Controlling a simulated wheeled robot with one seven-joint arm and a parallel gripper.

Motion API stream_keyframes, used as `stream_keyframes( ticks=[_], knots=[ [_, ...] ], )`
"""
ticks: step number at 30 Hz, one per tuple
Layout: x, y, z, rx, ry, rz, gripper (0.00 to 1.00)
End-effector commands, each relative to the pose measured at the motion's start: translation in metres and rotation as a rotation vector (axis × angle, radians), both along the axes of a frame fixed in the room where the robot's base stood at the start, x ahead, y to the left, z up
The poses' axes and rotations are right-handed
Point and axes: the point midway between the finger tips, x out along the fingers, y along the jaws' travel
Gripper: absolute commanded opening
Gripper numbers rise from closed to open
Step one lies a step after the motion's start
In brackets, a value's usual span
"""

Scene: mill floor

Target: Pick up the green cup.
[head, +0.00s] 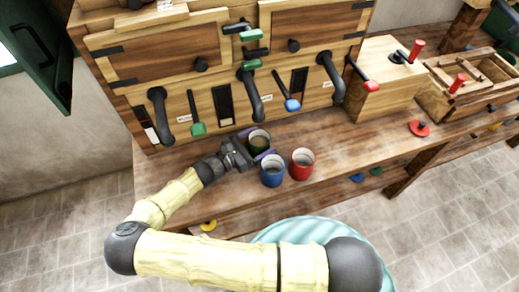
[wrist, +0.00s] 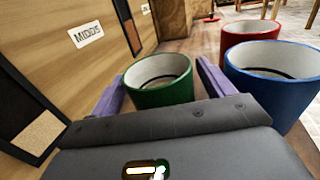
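The green cup (head: 260,145) stands upright on the wooden bench, below the front of the wooden machine. In the wrist view the green cup (wrist: 161,94) is straight ahead, its open rim tilted toward me. My gripper (head: 254,144) reaches in from the left, low over the bench. Its purple fingers are spread, one on each side of the green cup; in the wrist view my gripper (wrist: 160,75) shows a small gap at the cup's right side. Whether the left finger touches the cup is hard to tell. The lower part of the cup is partly hidden.
A blue cup (head: 272,174) stands close in front of the green cup, with a red cup (head: 301,164) to its right. Black pipes (head: 252,97) and coloured levers (head: 292,104) hang behind. The bench is clear right of the red cup, up to a red-knobbed lid (head: 419,129).

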Motion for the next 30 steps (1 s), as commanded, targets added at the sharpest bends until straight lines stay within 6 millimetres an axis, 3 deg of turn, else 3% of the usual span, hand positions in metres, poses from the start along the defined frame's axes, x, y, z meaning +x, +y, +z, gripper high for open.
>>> stream_keyframes(
  ticks=[1, 6, 7, 17, 26, 30],
  knots=[
    [0.0, 0.0, 0.0, 0.0, 0.0, -0.001, 0.7],
    [0.0, 0.0, 0.0, 0.0, 0.0, -0.001, 0.37],
    [0.0, 0.0, 0.0, -0.001, -0.001, -0.001, 0.34],
    [0.0, 0.001, 0.004, 0.0, -0.001, 0.0, 0.34],
    [-0.001, 0.0, 0.037, 0.001, 0.0, -0.002, 0.34],
    [-0.017, 0.028, 0.034, 0.003, 0.002, 0.004, 0.34]
  ],
)
